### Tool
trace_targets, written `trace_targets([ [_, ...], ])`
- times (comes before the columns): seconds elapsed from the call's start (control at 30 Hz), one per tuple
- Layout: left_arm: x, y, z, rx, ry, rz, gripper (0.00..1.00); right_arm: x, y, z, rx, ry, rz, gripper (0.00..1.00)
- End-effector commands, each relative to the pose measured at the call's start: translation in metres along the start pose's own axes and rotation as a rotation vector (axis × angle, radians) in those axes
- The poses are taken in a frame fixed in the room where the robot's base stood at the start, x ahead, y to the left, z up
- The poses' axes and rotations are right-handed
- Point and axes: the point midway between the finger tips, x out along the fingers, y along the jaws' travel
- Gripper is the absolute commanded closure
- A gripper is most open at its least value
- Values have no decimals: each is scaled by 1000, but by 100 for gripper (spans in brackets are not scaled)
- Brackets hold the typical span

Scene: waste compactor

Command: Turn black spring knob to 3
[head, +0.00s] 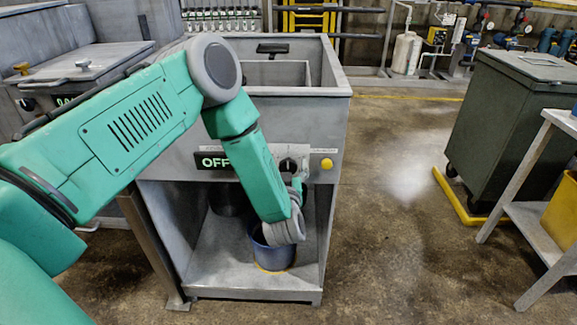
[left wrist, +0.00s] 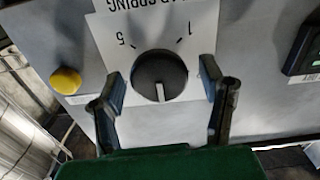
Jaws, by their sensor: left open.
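The black spring knob (left wrist: 157,70) is round and sits on a white label plate on the grey panel. In the left wrist view the label is upside down, with a 5 to the knob's upper left and a 1 to its upper right. The knob's white pointer line points down in that view, away from both numbers. My left gripper (left wrist: 162,78) is open, with one finger on each side of the knob and visible gaps between. In the head view the knob (head: 288,165) shows just above my left gripper (head: 296,184). My right gripper is not in view.
A yellow button (head: 327,164) is right of the knob, and an OFF display (head: 212,162) is left of it. A blue bucket (head: 272,256) stands in the open bay below. A green wheeled bin (head: 510,125) is at the right. The floor between is clear.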

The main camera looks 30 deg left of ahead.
Motion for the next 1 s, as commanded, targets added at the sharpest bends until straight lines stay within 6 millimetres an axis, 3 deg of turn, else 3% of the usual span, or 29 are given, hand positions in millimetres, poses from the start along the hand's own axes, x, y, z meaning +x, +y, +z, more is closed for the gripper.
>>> trace_targets([
  [0.5,-98,1,2,2,-4,2,36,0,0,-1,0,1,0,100],
  [0.7,-111,0,2,1,-3,1,36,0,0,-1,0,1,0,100],
  [1.0,-112,0,2,1,-2,0,36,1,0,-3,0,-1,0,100],
])
